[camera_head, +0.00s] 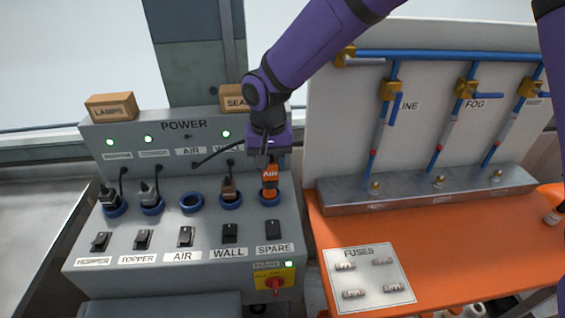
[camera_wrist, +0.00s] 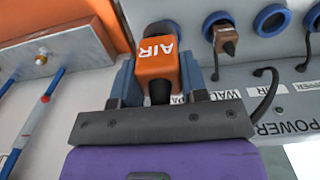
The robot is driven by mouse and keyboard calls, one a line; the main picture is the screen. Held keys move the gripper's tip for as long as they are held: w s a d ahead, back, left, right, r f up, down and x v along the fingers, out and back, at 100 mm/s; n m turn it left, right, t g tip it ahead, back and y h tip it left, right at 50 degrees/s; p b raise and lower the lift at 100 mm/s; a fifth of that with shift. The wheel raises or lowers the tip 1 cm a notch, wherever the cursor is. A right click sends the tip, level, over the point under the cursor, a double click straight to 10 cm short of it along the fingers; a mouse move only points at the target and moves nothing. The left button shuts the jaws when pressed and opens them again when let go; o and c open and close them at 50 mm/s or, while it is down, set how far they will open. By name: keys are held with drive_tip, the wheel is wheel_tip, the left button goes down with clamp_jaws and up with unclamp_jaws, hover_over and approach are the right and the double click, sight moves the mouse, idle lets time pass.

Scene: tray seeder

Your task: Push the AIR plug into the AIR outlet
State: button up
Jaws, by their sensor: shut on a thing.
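The orange AIR plug (camera_head: 269,179) is between the fingers of my gripper (camera_head: 268,168), at the blue-ringed SPARE outlet (camera_head: 270,199) on the far right of the power panel. In the wrist view the plug (camera_wrist: 157,62) shows its AIR lettering, and my gripper (camera_wrist: 158,80) is shut on its sides. The plug's lower end meets the SPARE ring; I cannot tell whether it is seated or just above. The AIR outlet (camera_head: 191,202) is an empty blue ring in the middle of the row, also visible in the wrist view (camera_wrist: 271,20).
A brown plug (camera_head: 229,189) sits in the WALL outlet between SPARE and AIR. Dark and grey plugs (camera_head: 149,195) fill HOPPER and TOPPER, with cables rising behind. Black switches (camera_head: 185,237) line the front. A pipe board (camera_head: 430,120) stands to the right.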

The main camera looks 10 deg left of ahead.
drive_tip(key=a+f, duration=0.1)
drive_tip(key=a, duration=2.3)
drive_tip(key=shift+w, duration=0.4)
drive_tip(key=shift+a, duration=0.1)
drive_tip(key=shift+f, duration=5.55)
drive_tip(key=shift+f, duration=0.6)
drive_tip(key=o, duration=1.1)
wheel_tip(320, 180, up, 11)
drive_tip(key=shift+f, duration=0.1)
